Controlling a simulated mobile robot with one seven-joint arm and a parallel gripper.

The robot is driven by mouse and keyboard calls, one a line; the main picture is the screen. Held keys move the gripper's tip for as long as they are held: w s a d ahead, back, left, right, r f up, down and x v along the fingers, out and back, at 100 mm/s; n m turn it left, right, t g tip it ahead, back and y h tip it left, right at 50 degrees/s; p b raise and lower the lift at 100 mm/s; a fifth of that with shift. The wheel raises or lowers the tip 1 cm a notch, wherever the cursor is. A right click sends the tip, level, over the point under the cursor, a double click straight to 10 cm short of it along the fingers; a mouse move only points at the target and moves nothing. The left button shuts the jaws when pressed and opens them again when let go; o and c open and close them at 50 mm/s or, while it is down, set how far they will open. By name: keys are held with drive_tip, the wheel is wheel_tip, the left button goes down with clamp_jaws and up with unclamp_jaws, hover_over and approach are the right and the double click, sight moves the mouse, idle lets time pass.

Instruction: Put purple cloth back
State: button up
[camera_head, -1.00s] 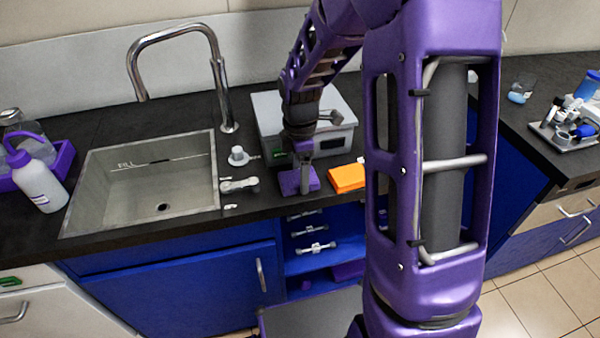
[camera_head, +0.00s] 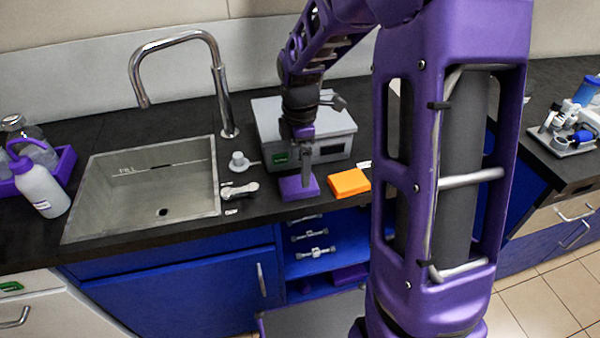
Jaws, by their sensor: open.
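The purple cloth (camera_head: 291,190) lies flat and folded on the dark counter, near its front edge and just left of an orange cloth (camera_head: 349,183). My gripper (camera_head: 306,180) points down over the purple cloth, with its tips at or just above it. The jaws are open. The fingers are small and seen edge-on, so I cannot tell if they touch the cloth. My gripper hides a narrow strip of the cloth.
A grey box device (camera_head: 330,143) stands right behind the cloths. A white knob fitting (camera_head: 238,162) and a grey clamp-like part (camera_head: 239,191) lie to the left, beside the sink (camera_head: 145,190) and faucet (camera_head: 222,100). Open blue shelves (camera_head: 322,262) are below.

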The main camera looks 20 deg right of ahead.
wheel_tip(320, 180, up, 7)
drive_tip(key=shift+p, duration=0.45)
